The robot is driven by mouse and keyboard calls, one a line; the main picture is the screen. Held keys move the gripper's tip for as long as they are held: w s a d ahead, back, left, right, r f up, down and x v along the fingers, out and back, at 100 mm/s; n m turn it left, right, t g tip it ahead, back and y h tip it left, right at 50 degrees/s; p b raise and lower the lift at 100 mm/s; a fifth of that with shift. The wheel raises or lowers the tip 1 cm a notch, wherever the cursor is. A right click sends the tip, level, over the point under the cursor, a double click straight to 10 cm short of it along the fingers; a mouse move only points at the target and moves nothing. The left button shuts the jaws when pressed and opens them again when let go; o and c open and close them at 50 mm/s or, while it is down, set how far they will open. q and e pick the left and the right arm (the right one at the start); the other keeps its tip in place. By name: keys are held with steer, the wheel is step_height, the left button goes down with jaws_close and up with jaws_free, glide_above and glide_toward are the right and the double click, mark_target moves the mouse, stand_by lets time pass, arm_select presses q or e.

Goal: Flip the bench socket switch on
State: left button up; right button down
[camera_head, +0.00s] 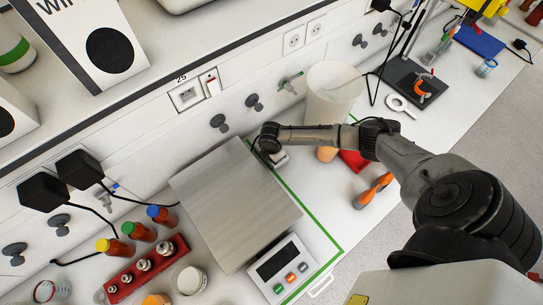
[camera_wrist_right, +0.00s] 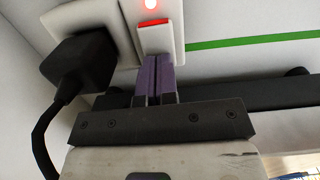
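The bench socket switch (camera_wrist_right: 154,36) is a white rocker with a red upper edge, near the top of the right wrist view. A small red lamp (camera_wrist_right: 152,4) glows just above it. A black plug (camera_wrist_right: 82,62) sits in the socket at its left. My right gripper (camera_wrist_right: 158,58) is shut, its purple fingers together and empty. Their tips are at the rocker's lower end; I cannot tell whether they touch. In the head view, my right wrist covers most of the bench socket (camera_head: 280,158). My left gripper is out of view.
A steel-topped scale (camera_head: 235,205) stands left of my right wrist. A white cylindrical container (camera_head: 335,88) stands behind it, and an orange-handled tool (camera_head: 373,190) lies to its right. A wall socket (camera_head: 187,95) marked 25 has its own switch (camera_head: 210,83).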

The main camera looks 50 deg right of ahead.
step_height(320, 180, up, 4)
steer(key=p, duration=0.3)
steer(key=shift+s+d+r+p, duration=0.1)
steer(key=shift+r+p, duration=0.05)
steer(key=shift+p, duration=0.25)
step_height(320, 180, up, 10)
steer(key=a+b, duration=0.1)
steer(key=shift+w+b, duration=0.3)
